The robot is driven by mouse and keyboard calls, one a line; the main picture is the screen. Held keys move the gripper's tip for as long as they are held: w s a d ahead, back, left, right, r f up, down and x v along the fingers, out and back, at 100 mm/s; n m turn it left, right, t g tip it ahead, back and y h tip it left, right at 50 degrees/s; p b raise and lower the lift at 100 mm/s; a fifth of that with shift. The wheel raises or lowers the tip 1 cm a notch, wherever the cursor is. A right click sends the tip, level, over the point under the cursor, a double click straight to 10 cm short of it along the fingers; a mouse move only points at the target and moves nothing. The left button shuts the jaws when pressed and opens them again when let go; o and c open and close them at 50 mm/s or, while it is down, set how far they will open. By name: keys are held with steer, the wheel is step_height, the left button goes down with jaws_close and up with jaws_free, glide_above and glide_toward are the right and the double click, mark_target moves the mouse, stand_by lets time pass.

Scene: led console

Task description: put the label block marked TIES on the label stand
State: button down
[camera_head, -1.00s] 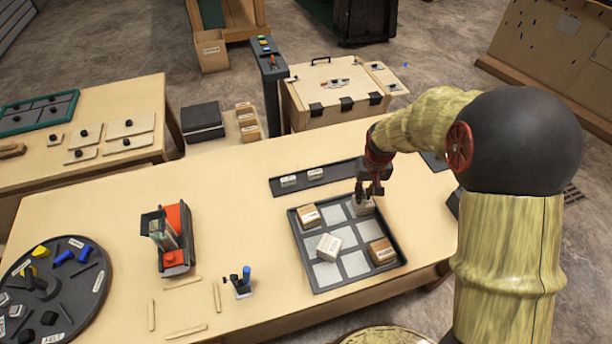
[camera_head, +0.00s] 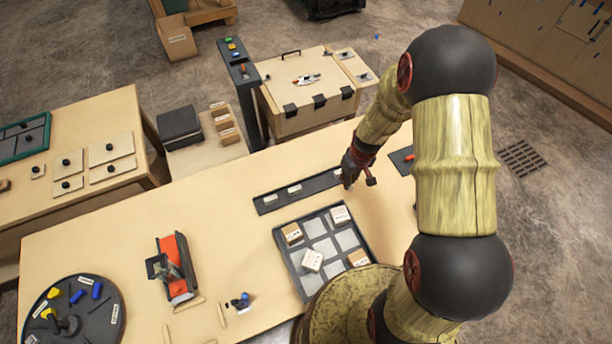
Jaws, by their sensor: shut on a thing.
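The label stand (camera_head: 318,184) is a long dark strip lying behind the tray on the table. Two small pale label blocks, a left one (camera_head: 270,198) and a right one (camera_head: 294,189), sit on it, and their lettering is too small to read. My gripper (camera_head: 356,181) is at the right end of the stand, pointing down. It is shut on a small pale block (camera_head: 339,172), mostly hidden by the fingers. I cannot read its marking, nor tell whether it touches the stand.
A dark tray with grey cells (camera_head: 322,247) lies in front of the stand and holds several boxes. A red device (camera_head: 178,268) and a dark round turntable (camera_head: 105,318) stand to the left. A wooden chest (camera_head: 305,95) stands behind the table. The table's left middle is clear.

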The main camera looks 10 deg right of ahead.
steer(key=w+a+f+b, duration=0.1)
steer(key=w+a+f, duration=0.8)
steer(key=shift+w+a+b, duration=0.1)
steer(key=shift+b, duration=0.25)
steer(key=shift+w+a+f, duration=0.2)
steer(key=shift+a+f, duration=0.05)
steer(key=shift+f, duration=0.1)
steer(key=shift+w+a+f+b, duration=0.1)
steer(key=shift+f+b, duration=0.6)
steer(key=shift+f, duration=0.9)
steer(key=shift+f, duration=0.1)
steer(key=c, duration=2.3)
jaws_free()
steer(key=o, duration=0.5)
